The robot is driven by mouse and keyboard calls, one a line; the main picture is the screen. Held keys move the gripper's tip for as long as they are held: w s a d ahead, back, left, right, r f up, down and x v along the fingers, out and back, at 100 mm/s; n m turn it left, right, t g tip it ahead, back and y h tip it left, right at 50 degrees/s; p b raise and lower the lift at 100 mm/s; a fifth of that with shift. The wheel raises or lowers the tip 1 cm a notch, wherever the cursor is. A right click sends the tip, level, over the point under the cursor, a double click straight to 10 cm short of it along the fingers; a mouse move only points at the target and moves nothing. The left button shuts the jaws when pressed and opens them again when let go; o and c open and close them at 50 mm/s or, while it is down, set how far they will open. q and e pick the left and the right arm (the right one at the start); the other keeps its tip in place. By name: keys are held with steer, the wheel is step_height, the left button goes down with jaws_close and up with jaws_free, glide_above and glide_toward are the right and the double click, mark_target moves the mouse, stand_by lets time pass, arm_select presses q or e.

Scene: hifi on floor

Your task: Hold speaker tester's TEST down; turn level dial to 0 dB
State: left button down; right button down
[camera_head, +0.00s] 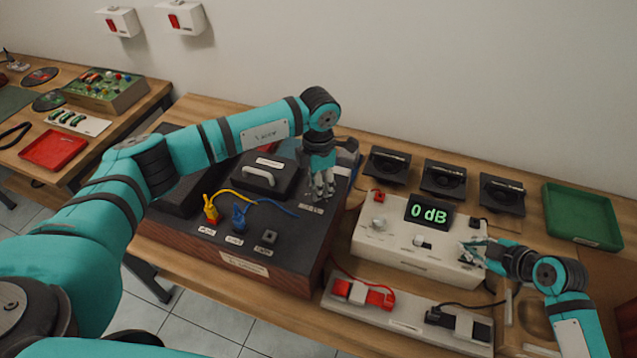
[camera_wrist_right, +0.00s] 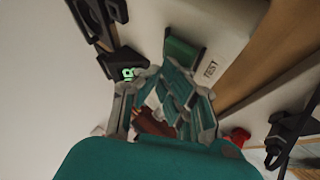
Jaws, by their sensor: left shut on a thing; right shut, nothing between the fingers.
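The speaker tester (camera_head: 415,250) is a white box. My right gripper (camera_head: 474,246) is shut and empty at the tester's right end. The right wrist view shows its fingers close to the panel, near the label TEST (camera_wrist_right: 211,68); whether they press the button cannot be told. My left gripper (camera_head: 323,190) points down at the right part of the dark amplifier box (camera_head: 240,230). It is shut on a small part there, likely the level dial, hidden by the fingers.
Three black speaker units (camera_head: 442,178) stand behind the tester. A green tray (camera_head: 583,215) lies at right. A strip with red and dark connectors (camera_head: 400,314) lies in front. Yellow and blue plugs (camera_head: 239,216) and a handle stand on the dark box. A side table is at left.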

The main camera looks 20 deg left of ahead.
arm_select(q)
steer(key=shift+n, duration=0.6)
steer(key=c, duration=1)
jaws_free()
step_height(320, 180, up, 12)
steer(key=shift+r, duration=0.1)
